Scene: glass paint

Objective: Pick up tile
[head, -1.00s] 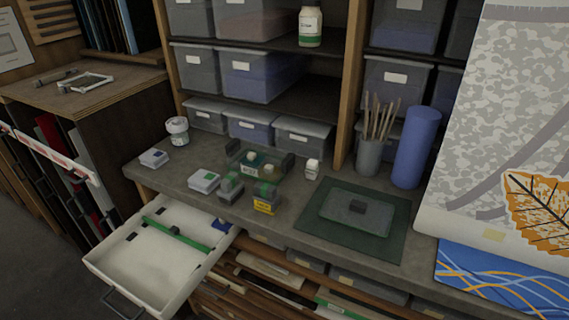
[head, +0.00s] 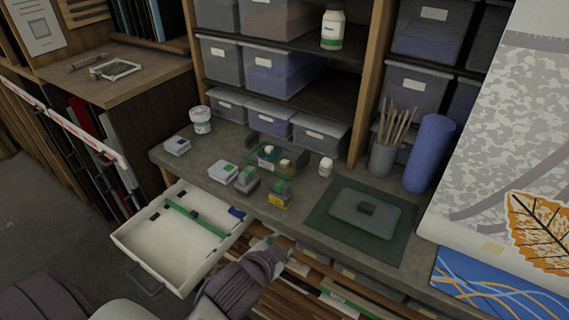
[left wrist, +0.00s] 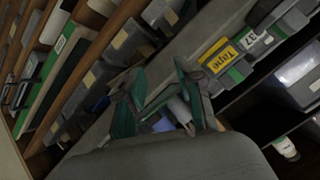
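I cannot tell for certain which thing is the tile. A small blue piece (head: 237,212) lies at the back right of the open white drawer (head: 135,238). My left gripper (head: 272,250) is at the bench's front edge, right of the drawer and left of the mat. In the left wrist view its green-lined fingers (left wrist: 160,85) stand apart, with no clear object held. My right gripper is out of view.
A block with a yellow label (head: 279,200), small white boxes (head: 223,173) and a glass-like tray (head: 285,170) stand on the bench behind my gripper. A brush pot (head: 383,160) and blue roll (head: 428,155) stand at the back. Slatted shelving lies below the bench.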

